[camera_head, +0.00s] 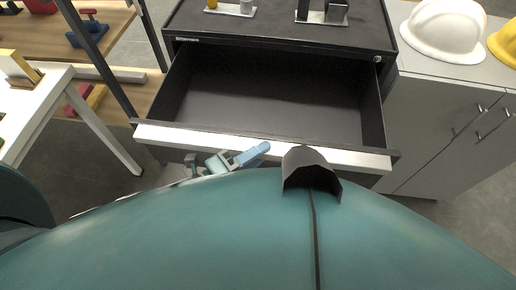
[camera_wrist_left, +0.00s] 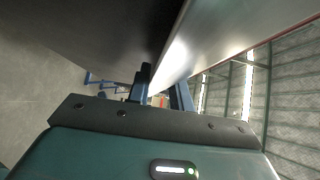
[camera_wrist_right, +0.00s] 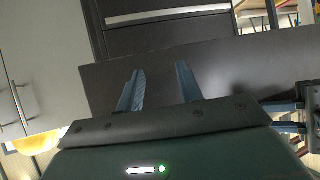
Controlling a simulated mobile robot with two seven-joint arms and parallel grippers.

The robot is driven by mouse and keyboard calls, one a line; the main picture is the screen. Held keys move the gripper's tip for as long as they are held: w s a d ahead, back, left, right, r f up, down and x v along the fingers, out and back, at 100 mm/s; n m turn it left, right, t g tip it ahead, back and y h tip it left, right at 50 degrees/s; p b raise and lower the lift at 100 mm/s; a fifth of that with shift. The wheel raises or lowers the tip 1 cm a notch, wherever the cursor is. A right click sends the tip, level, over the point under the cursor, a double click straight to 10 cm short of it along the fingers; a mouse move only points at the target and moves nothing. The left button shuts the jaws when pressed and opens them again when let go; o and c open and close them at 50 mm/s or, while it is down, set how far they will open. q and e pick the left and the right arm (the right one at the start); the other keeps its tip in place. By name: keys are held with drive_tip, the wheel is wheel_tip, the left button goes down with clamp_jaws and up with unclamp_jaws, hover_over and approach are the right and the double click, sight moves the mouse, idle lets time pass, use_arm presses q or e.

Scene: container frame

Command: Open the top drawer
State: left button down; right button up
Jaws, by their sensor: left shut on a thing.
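The top drawer (camera_head: 275,95) of the dark tool cabinet (camera_head: 280,22) is pulled well out, and its inside is empty. Its silver front edge (camera_head: 345,157) faces me. My left gripper (camera_head: 250,157) is at this front edge, left of its middle, shut on it. In the left wrist view, the fingers (camera_wrist_left: 165,90) close around the silver strip (camera_wrist_left: 185,45). In the right wrist view, my right gripper (camera_wrist_right: 158,88) is open and empty, with a dark panel behind its fingers. My teal body hides the right gripper in the head view.
A grey cabinet (camera_head: 440,120) stands right of the tool cabinet, with a white helmet (camera_head: 443,30) and a yellow helmet (camera_head: 508,42) on top. A white table (camera_head: 35,110) and wooden shelves (camera_head: 100,35) stand at the left.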

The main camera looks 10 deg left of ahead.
use_arm(q)
drive_tip(key=shift+s+f, duration=0.1)
drive_tip(key=shift+f, duration=0.25)
use_arm(e)
drive_tip(key=shift+r, duration=0.1)
use_arm(q)
drive_tip(key=c, duration=1.5)
unclamp_jaws()
drive_tip(key=shift+o, duration=0.9)
drive_tip(key=shift+r, duration=0.15)
use_arm(e)
drive_tip(key=shift+w, duration=0.1)
use_arm(q)
drive_tip(key=b+v, duration=0.2)
drive_tip(key=v, duration=1.1)
drive_tip(key=shift+b, duration=0.3)
use_arm(e)
drive_tip(key=shift+a+f, duration=0.35)
drive_tip(key=shift+f, duration=0.15)
use_arm(q)
drive_tip(key=shift+a, duration=0.1)
